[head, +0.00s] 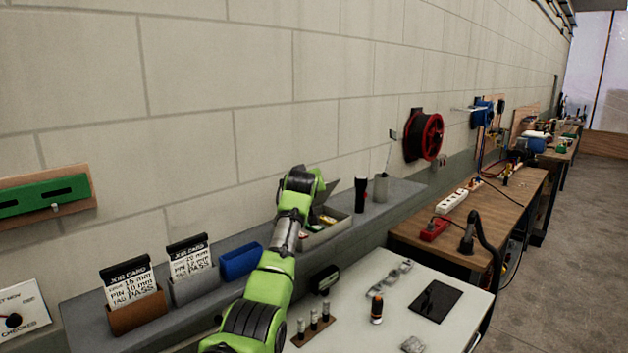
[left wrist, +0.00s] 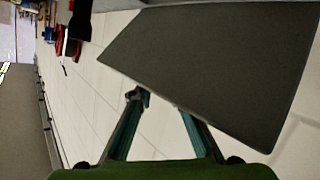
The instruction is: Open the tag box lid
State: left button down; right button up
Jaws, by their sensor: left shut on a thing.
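The tag box (head: 322,236) is an open-topped grey box on the grey wall ledge, with small yellowish and red items showing inside. Its dark grey lid (head: 325,194) stands raised and tilted above the box, partly hidden by my arm. In the left wrist view the lid (left wrist: 205,65) is a large flat plate just beyond the fingers. My left gripper (head: 306,176) is over the back of the box at the lid. In the left wrist view its fingers (left wrist: 158,102) are shut on the lid's near edge; the exact contact is partly hidden. My right gripper is not in view.
A dark flashlight (head: 361,194) and a grey cup (head: 381,188) stand right of the box. A blue bin (head: 240,262) and two job card holders are to the left. The white table (head: 375,335) in front holds pins, a tablet and small parts. The wall is close behind.

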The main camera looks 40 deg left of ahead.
pick_arm(q)
jog(key=shift+a+r+n+p, duration=0.3)
jog(key=shift+a+r+p, duration=0.2)
jog(key=shift+a, duration=0.2)
jog(key=shift+a+f+n+g+h+p, duration=0.25)
jog(key=shift+a+n+g+h+p, duration=0.15)
jog(key=shift+a+h, duration=0.3)
jog(key=shift+a+f+n+g+h+p, duration=0.3)
jog(key=shift+a+h+p, duration=0.1)
jog(key=shift+a+h, duration=0.3)
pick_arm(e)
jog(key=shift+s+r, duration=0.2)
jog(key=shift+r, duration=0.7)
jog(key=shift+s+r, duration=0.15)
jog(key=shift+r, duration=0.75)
pick_arm(q)
jog(key=shift+f, duration=0.15)
jog(key=c, duration=2)
grip_release()
jog(key=shift+o, duration=0.2)
jog(key=shift+a, duration=0.1)
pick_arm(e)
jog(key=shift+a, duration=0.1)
pick_arm(q)
jog(key=shift+r, duration=0.25)
